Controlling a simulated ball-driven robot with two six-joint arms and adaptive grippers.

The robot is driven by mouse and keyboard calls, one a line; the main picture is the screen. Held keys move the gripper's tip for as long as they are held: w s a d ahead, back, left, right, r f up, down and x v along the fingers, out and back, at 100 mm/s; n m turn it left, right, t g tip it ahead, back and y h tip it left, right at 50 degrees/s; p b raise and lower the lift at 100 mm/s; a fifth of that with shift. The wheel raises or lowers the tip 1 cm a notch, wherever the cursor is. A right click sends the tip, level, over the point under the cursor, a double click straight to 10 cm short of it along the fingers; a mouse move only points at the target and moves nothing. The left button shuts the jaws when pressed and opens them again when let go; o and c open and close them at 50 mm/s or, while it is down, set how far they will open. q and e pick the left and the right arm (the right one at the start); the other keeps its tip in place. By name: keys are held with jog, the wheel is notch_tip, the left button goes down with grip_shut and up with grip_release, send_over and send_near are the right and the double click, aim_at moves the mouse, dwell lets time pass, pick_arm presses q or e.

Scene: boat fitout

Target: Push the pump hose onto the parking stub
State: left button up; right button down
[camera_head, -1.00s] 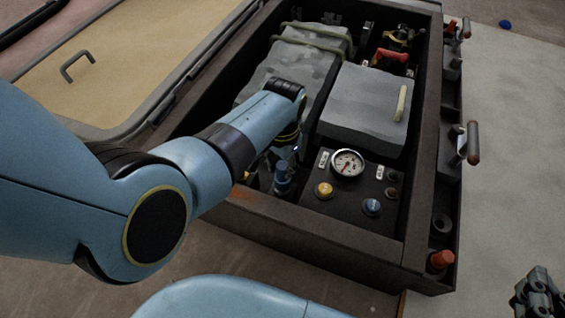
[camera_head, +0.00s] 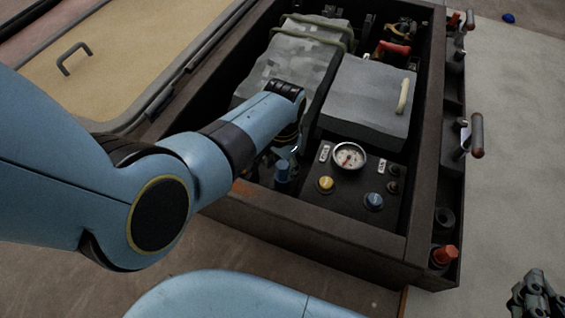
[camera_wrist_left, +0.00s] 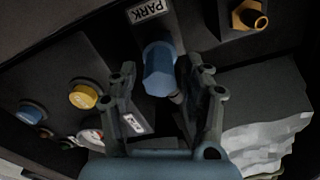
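A blue hexagonal fitting (camera_wrist_left: 160,72) on a dark pipe-like piece stands beside a PARK label (camera_wrist_left: 150,12) in the left wrist view. I cannot tell whether it is the hose end or the stub. It also shows in the head view (camera_head: 283,172), inside the box. My left gripper (camera_wrist_left: 160,78) has its fingers spread on either side of this fitting, with visible gaps. In the head view my left arm hides most of that gripper. My right gripper (camera_head: 535,294) is at the lower right, partly cut off, away from the box.
A brass fitting (camera_wrist_left: 248,16) is near the PARK label. A panel with a gauge (camera_head: 350,156), a yellow knob (camera_head: 326,184) and a blue knob (camera_head: 373,201) lies beside my left gripper. Grey blocks (camera_head: 365,100) and the dark box walls (camera_head: 310,226) enclose the space.

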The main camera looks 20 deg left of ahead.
pick_arm(q)
notch_tip(320, 180, up, 10)
jog(key=p, duration=0.5)
jog(key=shift+w+p, duration=0.15)
jog(key=shift+p, duration=0.25)
jog(key=r+p, duration=0.6)
jog(key=shift+s, duration=0.2)
pick_arm(e)
jog(key=w+r+t, duration=0.2)
jog(key=w+r, duration=0.1)
jog(key=r, duration=1.2)
jog(key=shift+w+r, duration=0.15)
jog(key=shift+w, duration=0.05)
